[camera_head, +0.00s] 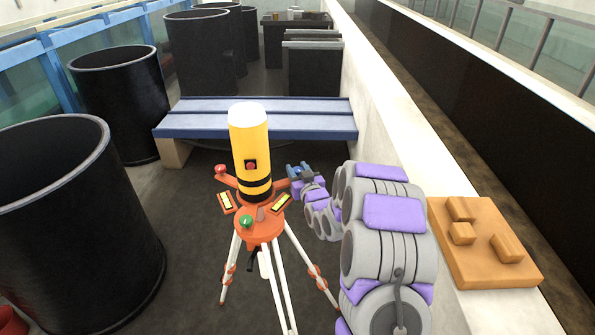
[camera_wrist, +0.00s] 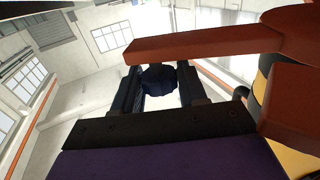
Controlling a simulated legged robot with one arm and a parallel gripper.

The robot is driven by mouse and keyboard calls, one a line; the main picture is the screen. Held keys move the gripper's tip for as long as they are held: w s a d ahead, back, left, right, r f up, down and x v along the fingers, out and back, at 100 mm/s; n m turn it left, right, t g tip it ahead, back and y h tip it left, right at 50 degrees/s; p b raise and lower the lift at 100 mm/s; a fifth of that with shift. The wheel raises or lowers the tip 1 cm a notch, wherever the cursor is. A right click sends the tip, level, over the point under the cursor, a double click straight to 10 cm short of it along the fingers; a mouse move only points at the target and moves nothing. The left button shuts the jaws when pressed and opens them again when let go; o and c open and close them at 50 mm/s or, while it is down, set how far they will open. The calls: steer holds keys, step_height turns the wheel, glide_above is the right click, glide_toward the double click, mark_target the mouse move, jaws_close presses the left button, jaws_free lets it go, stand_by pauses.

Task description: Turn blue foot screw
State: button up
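A yellow instrument (camera_head: 251,143) with a white top stands upright on an orange base on a tripod (camera_head: 262,226). A red foot screw (camera_head: 221,170) is at the base's left and a green one (camera_head: 246,222) at its front. In the wrist view, the dark blue foot screw (camera_wrist: 159,79) sits between the two fingers of my gripper (camera_wrist: 160,84) and fills the gap. The fingers appear shut on its sides. An orange arm (camera_wrist: 205,44) of the base passes close above.
A blue bench (camera_head: 255,118) stands behind the tripod. Large black tubs (camera_head: 75,230) line the left. At the right, a wooden block board (camera_head: 482,270) lies on a pale wall ledge (camera_head: 420,150). Dark floor is open around the tripod legs.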

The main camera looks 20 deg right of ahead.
steer(key=o, duration=0.4)
steer(key=shift+s, duration=0.1)
steer(key=shift+s+a+f+b, duration=0.1)
steer(key=shift+s+a+b, duration=0.05)
steer(key=shift+s+b, duration=9.25)
steer(key=shift+w+b, duration=0.8)
steer(key=shift+w, duration=0.05)
